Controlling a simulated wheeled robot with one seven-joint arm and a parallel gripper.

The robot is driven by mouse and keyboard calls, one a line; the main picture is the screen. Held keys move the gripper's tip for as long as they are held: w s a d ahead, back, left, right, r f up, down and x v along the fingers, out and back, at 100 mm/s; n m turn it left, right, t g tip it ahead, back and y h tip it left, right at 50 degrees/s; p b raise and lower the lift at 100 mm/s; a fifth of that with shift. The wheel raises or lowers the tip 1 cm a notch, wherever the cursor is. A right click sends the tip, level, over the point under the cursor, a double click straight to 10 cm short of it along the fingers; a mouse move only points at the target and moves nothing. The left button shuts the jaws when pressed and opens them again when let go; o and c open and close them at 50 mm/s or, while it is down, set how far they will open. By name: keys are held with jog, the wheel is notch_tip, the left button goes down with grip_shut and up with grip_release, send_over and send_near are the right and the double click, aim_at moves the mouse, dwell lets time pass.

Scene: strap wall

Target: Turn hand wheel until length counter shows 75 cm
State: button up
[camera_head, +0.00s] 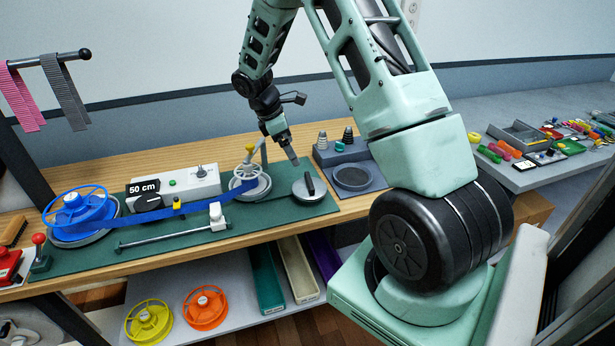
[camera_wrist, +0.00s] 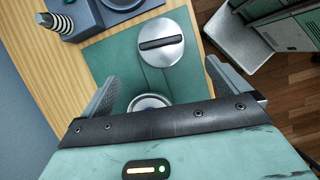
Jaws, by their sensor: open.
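The length counter (camera_head: 143,187) is a black display reading 50 cm on the grey box at the bench's left. A blue strap (camera_head: 165,213) runs from the blue spool (camera_head: 78,213) to a pale wheel (camera_head: 249,184), which looks like the hand wheel. A yellow knob (camera_head: 250,148) shows above it. My gripper (camera_head: 292,157) is above the green mat, right of that wheel. In the wrist view my gripper (camera_wrist: 162,72) is open and empty, with a round silver part (camera_wrist: 148,102) between its fingers, partly hidden by the gripper body.
A silver disc with a black bar (camera_head: 309,188) lies right of the wheel. A grey tray (camera_head: 353,178) with small cones stands behind it. A rail with a white slider (camera_head: 216,214) runs along the mat's front. Yellow (camera_head: 148,322) and orange (camera_head: 205,307) spools lie on the shelf below.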

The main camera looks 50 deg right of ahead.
aim_at(308, 180)
jog(key=p+x, duration=0.2)
jog(key=x, duration=1.1)
jog(key=shift+f+p, duration=0.15)
jog(key=shift+p, duration=0.25)
jog(key=c, duration=0.9)
